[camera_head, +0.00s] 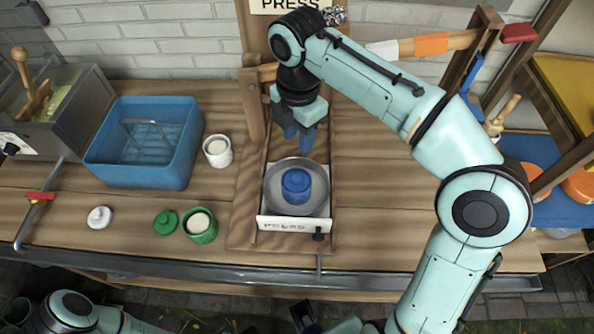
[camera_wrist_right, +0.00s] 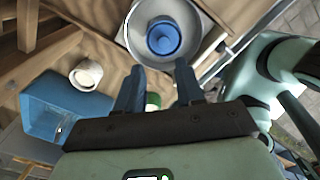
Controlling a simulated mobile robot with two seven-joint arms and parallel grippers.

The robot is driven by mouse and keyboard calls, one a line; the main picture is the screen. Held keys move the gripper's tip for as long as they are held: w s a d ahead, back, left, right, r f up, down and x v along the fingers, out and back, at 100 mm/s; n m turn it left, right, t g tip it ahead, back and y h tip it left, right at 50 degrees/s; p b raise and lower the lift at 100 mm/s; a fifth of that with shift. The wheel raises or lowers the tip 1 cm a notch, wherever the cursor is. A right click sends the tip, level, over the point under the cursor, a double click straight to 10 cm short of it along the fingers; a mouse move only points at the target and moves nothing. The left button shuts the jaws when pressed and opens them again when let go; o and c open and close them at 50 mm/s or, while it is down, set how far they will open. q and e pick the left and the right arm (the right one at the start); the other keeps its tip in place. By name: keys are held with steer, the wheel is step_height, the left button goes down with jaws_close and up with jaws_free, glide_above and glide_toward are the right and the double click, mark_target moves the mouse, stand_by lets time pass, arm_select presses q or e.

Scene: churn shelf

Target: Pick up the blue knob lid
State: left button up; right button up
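The blue knob lid (camera_head: 296,184) sits in a round metal pan (camera_head: 270,203) under the press, and its round knob faces up. In the right wrist view the lid (camera_wrist_right: 163,37) shows beyond the fingertips, with the pan (camera_wrist_right: 137,30) around it. What lies beneath the lid is hidden. My right gripper (camera_head: 298,145) is behind and above the lid, apart from it. In the right wrist view its two blue fingers (camera_wrist_right: 160,72) are spread with nothing between them. My left arm shows at the lower left; its fingers are not clear.
A blue basin (camera_head: 180,165), a white pot (camera_head: 226,160) and a green pot (camera_head: 191,237) stand left of the press. A white lid (camera_head: 99,217) and a green lid (camera_head: 165,222) lie in front. A wooden post (camera_head: 250,105) rises beside my right gripper. The counter right of the pan is clear.

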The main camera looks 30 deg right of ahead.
steer(key=b, duration=0.2)
glide_above(296, 177)
steer(key=f, duration=0.6)
steer(key=shift+w+d+f, duration=0.15)
steer(key=shift+d+f, duration=0.05)
steer(key=shift+d, duration=0.15)
steer(key=shift+a+f+b, duration=0.15)
steer(key=shift+f+b, duration=0.15)
steer(key=shift+f, duration=1.2)
steer(key=shift+a+f+b, duration=0.15)
steer(key=shift+f+b, duration=0.1)
steer(key=shift+f, duration=1.2)
jaws_close()
